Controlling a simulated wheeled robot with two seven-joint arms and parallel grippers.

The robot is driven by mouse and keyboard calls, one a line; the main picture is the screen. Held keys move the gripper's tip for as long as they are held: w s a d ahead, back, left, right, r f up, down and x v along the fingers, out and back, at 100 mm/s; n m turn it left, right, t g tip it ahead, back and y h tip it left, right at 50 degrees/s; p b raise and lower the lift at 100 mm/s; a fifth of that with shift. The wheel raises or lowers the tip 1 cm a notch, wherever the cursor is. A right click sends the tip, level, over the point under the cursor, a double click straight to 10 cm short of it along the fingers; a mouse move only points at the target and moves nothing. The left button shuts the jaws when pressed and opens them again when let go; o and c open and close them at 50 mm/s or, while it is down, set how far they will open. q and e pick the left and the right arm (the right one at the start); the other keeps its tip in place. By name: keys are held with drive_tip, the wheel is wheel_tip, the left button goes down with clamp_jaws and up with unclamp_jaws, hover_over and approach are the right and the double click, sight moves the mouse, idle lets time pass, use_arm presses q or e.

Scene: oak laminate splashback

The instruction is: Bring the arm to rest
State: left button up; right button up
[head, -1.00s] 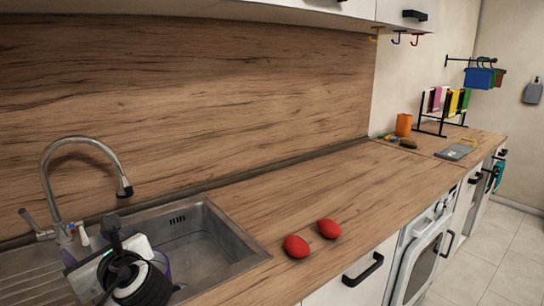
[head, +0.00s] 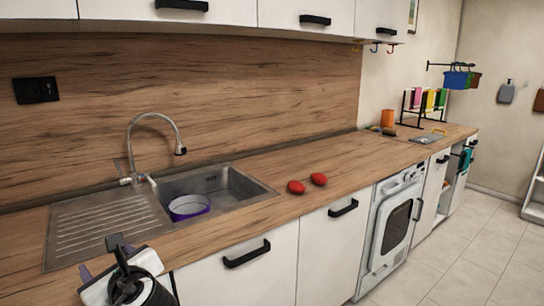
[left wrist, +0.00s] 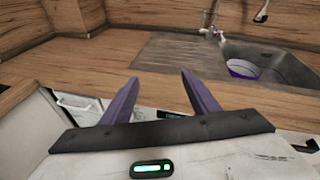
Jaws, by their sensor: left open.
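My left gripper (head: 110,264) is at the lower left of the head view, in front of the counter by the drainboard. In the left wrist view its two purple fingers (left wrist: 160,90) stand apart with nothing between them. A purple bowl with a pale inside (head: 190,207) sits in the sink basin (head: 240,190), clear of the gripper. The bowl also shows in the left wrist view (left wrist: 243,68). My right gripper is not in view.
Two red oval things (head: 308,183) lie on the counter right of the sink. The faucet (head: 150,135) rises behind the basin. An orange cup (head: 387,118) and a rack (head: 425,105) stand farther right. The floor (head: 450,250) at right is clear.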

use_arm(q)
drive_tip(key=s+d+f+n+h, duration=0.3)
drive_tip(key=d+f+h, duration=0.25)
drive_tip(key=f, duration=0.75)
drive_tip(key=s+d+f+n+h, duration=0.35)
drive_tip(key=d+f, duration=0.35)
drive_tip(key=f, duration=0.5)
drive_tip(key=s+d+f+n+h, duration=0.2)
drive_tip(key=s+d+f+n, duration=0.1)
drive_tip(key=s+f+n, duration=0.2)
drive_tip(key=s+d+f+n+h, duration=0.3)
drive_tip(key=s+d+f+n, duration=0.1)
drive_tip(key=s+n, duration=0.6)
drive_tip(key=shift+s+d+f+g, duration=0.35)
drive_tip(key=shift+s+f, duration=0.5)
drive_tip(key=shift+s, duration=0.4)
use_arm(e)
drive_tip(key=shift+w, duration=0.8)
